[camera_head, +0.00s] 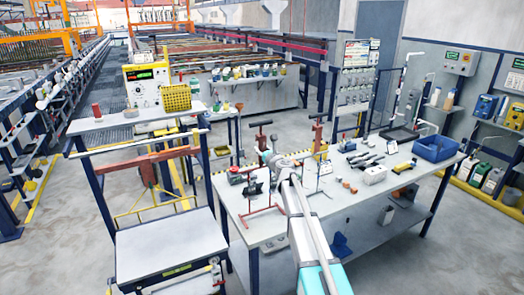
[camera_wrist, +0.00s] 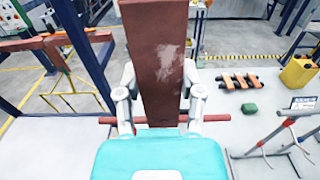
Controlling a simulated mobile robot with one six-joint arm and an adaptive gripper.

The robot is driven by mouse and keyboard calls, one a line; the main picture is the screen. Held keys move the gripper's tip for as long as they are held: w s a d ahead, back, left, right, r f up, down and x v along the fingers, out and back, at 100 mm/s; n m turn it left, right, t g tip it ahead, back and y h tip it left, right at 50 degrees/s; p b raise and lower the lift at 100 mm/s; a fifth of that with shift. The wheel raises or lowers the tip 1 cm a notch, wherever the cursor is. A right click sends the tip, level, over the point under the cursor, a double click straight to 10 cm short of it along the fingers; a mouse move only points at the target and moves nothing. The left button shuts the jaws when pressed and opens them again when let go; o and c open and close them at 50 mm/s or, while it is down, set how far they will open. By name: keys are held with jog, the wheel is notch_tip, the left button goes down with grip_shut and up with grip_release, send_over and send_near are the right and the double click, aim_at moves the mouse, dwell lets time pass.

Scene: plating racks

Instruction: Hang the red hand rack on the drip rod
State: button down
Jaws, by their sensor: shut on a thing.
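The red hand rack is a long brownish-red plate (camera_wrist: 158,55) with a red crossbar (camera_wrist: 107,120) at its near end in the wrist view. My gripper (camera_wrist: 160,110) is shut on it, with one finger on each side. The plate stretches away from the fingers, with a pale scuffed patch on it. In the head view my gripper (camera_head: 270,157) is over the back left of the workbench, and the rack is small there. At the left frame, a pale rod (camera_head: 140,144) runs under the top shelf, above a reddish bar (camera_head: 150,159). I cannot tell which is the drip rod.
The workbench (camera_head: 345,208) carries a red-legged stand (camera_head: 263,213), tools and a blue bin (camera_head: 435,149). A yellow basket (camera_head: 177,98) is at the left frame's top. A low pale-topped table (camera_head: 168,245) stands in front of that frame. Floor shows between it and the workbench.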

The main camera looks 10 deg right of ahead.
jog(key=shift+f+b, duration=0.9)
jog(key=shift+f, duration=0.05)
jog(key=shift+c, duration=0.7)
grip_release()
jog(key=shift+r, duration=0.1)
jog(key=shift+s, duration=0.1)
jog(key=v, duration=1.2)
jog(key=shift+a, duration=0.1)
jog(key=s+a+f+n+g+y+b, duration=0.1)
jog(key=s+a+f+n+g, duration=0.45)
jog(key=s+n, duration=0.35)
jog(key=s+a+f+n+g+y, duration=0.1)
jog(key=s+a+f+n+g, duration=0.3)
jog(key=s+f+n, duration=0.5)
jog(key=s+d+f+n+g+h, duration=0.3)
jog(key=s+d+n+g, duration=0.1)
jog(key=s+n, duration=0.3)
jog(key=s+d+f+n+g+h+b, duration=0.1)
jog(key=s+d+f+n+g+h, duration=0.2)
jog(key=s+n, duration=0.4)
jog(key=shift+s+d+f+g+h, duration=0.25)
jog(key=shift+s+d+g+h, duration=0.15)
jog(key=shift+s+h, duration=0.5)
